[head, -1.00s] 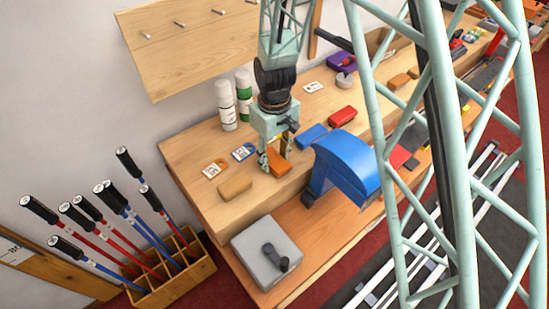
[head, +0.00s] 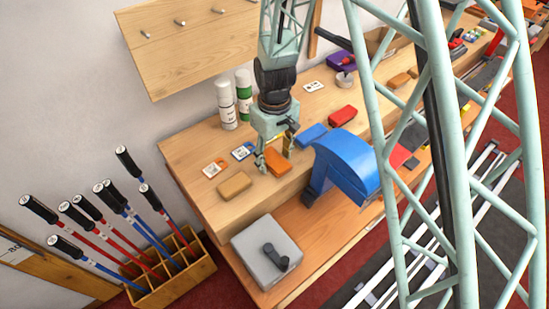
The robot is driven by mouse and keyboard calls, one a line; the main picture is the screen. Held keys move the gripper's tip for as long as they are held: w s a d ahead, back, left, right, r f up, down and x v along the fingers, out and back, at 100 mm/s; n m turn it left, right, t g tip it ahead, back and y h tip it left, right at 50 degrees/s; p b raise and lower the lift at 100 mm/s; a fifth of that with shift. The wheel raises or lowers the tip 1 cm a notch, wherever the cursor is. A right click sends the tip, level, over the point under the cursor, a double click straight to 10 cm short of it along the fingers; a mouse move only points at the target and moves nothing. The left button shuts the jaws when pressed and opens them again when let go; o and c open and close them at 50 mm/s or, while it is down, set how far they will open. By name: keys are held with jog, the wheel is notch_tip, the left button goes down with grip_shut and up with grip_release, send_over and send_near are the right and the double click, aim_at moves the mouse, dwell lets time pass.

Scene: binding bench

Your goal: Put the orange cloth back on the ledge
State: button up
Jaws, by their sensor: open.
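The orange cloth (head: 277,164) looks like a small folded block and lies on the raised wooden ledge (head: 210,142). My gripper (head: 274,158) is open and points down right over it, with one finger to its left and the other near its right side. I cannot tell whether either finger touches the cloth. The top back part of the cloth is partly hidden by the gripper.
A tan block (head: 235,186) lies left of the orange one, a blue block (head: 311,136) and a red block (head: 342,116) to the right. A blue machine (head: 347,164) stands close in front. White bottles (head: 226,105) stand behind. A grey box (head: 266,254) sits lower down.

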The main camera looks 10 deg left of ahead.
aim_at(275, 160)
jog(key=shift+r, duration=0.1)
notch_tip(275, 160, up, 12)
dwell(1.0)
dwell(0.6)
jog(key=shift+d+r, duration=0.1)
